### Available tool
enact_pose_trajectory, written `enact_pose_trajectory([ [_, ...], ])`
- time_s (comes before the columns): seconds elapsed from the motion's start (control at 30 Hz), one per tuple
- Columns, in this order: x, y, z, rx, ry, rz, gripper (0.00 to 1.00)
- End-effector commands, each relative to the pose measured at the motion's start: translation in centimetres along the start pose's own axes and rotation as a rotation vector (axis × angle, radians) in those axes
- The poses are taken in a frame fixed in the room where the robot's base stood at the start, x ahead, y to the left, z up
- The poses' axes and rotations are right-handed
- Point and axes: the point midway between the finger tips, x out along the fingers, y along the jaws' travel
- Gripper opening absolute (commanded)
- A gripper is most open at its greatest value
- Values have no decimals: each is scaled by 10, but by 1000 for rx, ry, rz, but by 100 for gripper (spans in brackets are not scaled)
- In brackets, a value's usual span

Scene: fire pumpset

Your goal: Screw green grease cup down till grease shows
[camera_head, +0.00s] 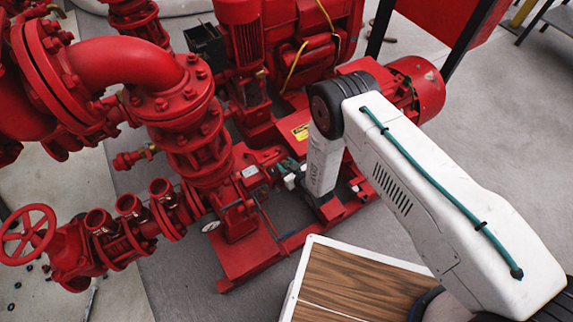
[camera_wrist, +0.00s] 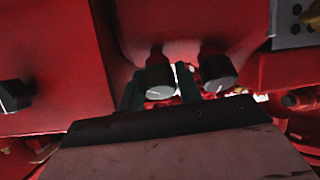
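In the wrist view two dark grey caps, which look like grease cups, hang side by side under a red housing. The left cap (camera_wrist: 160,79) sits between the two dark green fingers of my gripper (camera_wrist: 161,88). The fingers are close to its sides, and I cannot tell whether they press on it. The right cap (camera_wrist: 218,73) is just outside the right finger. Neither cap looks clearly green in this dim light, and no grease is visible. In the head view my gripper (camera_head: 291,172) reaches in beside the red pump, and the caps cannot be made out.
Red pipework with a handwheel (camera_head: 27,233) stands on the left. Red motors (camera_head: 303,42) stand at the back. A red base frame (camera_head: 245,263) runs below. A wood-topped surface (camera_head: 350,285) is at the front. In the wrist view red housing is close around the fingers.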

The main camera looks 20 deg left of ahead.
Motion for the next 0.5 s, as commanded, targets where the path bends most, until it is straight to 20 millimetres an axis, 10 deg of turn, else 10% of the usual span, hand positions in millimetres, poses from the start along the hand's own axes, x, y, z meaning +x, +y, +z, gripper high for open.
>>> enact_pose_trajectory([
  [0.1,0,0,0,0,0,0,7],
  [0.5,0,0,0,54,0,22,7],
])
